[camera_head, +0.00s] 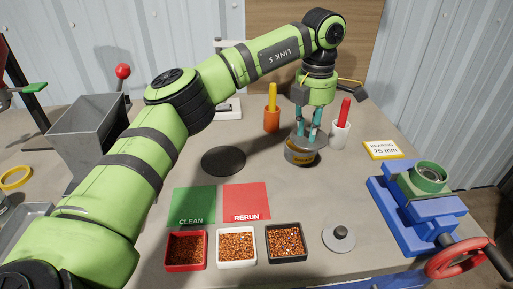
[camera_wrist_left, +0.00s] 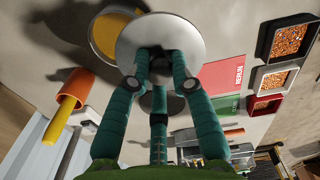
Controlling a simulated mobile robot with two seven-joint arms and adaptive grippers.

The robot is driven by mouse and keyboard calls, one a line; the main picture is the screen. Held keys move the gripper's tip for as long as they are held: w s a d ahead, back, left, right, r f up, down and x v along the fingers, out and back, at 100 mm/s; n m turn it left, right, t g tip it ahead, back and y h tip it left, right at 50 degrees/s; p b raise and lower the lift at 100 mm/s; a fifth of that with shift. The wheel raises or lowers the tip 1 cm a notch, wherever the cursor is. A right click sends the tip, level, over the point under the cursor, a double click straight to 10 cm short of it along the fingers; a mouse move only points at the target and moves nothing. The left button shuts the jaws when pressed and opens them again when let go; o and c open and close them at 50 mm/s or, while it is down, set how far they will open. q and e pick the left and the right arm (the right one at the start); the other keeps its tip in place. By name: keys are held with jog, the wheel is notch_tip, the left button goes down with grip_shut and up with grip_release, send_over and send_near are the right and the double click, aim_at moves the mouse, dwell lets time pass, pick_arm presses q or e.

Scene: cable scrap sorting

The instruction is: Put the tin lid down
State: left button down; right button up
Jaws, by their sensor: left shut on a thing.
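My left gripper (camera_head: 309,134) is shut on the tin lid (camera_wrist_left: 188,38), a round silver disc gripped near its middle. In the head view the lid (camera_head: 301,143) is just over the tin, partly behind the fingers. In the left wrist view the tin (camera_wrist_left: 97,38) shows a yellow inside beside the lid, and the lid hides part of it. In the head view the tin (camera_head: 301,161) stands on the table under the lid. I cannot tell how wide the gap between them is. My right gripper is not in view.
An orange cup (camera_head: 272,122) and a white cup (camera_head: 340,135) stand close behind the tin. A dark round patch (camera_head: 223,161) is left of it. Green (camera_head: 194,203) and red (camera_head: 246,200) mats, granule trays (camera_head: 237,263), a knobbed disc (camera_head: 339,239) and a blue vise (camera_head: 405,215) lie nearer.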

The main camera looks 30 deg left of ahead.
pick_arm(q)
send_over(268, 167)
jog(key=f, duration=0.5)
jog(key=shift+d+p, duration=0.25)
jog(key=shift+p, duration=0.1)
jog(key=shift+a+f, duration=0.2)
notch_tip(268, 167, down, 3)
jog(key=shift+s+f+p, duration=0.1)
jog(key=shift+p, duration=0.25)
jog(key=shift+f, duration=0.45)
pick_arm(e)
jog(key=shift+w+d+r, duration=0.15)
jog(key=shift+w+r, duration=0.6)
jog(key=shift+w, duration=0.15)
pick_arm(q)
jog(key=shift+f, duration=0.1)
jog(key=c, duration=1.1)
grip_release()
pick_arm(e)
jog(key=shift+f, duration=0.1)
pick_arm(q)
jog(key=shift+o, duration=0.2)
